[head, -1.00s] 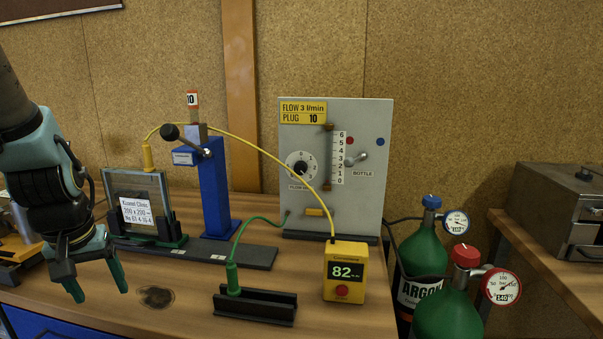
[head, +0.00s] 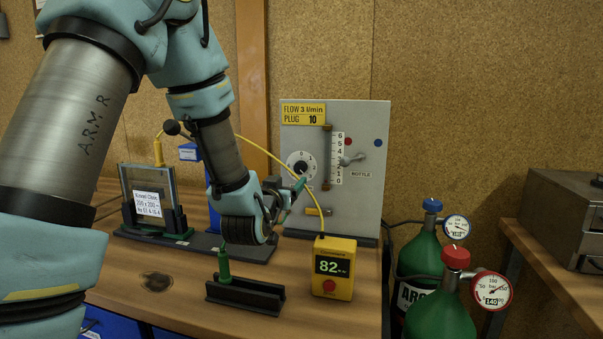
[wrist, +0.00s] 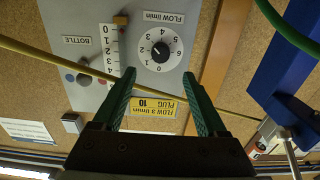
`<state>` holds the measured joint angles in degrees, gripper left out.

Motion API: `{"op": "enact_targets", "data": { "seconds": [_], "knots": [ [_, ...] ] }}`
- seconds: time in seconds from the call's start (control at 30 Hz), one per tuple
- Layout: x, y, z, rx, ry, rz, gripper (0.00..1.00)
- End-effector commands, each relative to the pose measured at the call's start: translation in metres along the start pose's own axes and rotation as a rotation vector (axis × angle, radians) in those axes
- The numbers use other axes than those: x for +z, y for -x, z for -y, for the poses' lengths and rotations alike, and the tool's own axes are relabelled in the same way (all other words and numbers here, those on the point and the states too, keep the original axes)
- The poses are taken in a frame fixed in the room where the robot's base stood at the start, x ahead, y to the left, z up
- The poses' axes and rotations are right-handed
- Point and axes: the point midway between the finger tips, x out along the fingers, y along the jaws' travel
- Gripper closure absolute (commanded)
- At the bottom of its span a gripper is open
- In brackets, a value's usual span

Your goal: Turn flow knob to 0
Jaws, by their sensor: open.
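The flow knob is a black knob (wrist: 160,48) on a white numbered dial on the grey panel (wrist: 85,15). In the head view the flow knob (head: 300,168) is just above my fingers. My gripper (wrist: 159,75) is open and empty, its green fingers spread apart, pointing at the dial with the knob between their lines. In the head view my gripper (head: 295,190) is in front of the panel, partly hidden by my wrist. I cannot tell the exact gap to the knob. The yellow sign (head: 304,114) reads flow 3 l/min, plug 10.
A yellow cable (wrist: 50,58) runs across close to my fingers. A blue stand (wrist: 280,75) and green cable (wrist: 285,30) are at the right of the wrist view. A yellow meter (head: 334,268) reading 82 and a black holder (head: 245,295) stand on the bench. Gas bottles (head: 440,305) are at right.

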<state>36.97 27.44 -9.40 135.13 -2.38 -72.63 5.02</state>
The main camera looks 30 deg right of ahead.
Motion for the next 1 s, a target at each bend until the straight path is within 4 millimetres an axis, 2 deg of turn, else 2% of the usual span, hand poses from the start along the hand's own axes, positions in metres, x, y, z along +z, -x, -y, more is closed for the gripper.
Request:
{"op": "enact_targets", "data": {
  "seconds": [0.5,0.7,1.0],
  "knots": [
    [-0.002,-0.086,0.001,-0.001,0.000,0.004,0.25],
    [-0.001,-0.100,0.001,-0.001,0.000,0.003,0.25],
    [0.000,-0.101,0.001,-0.001,0.000,0.003,0.26]
  ]
}}
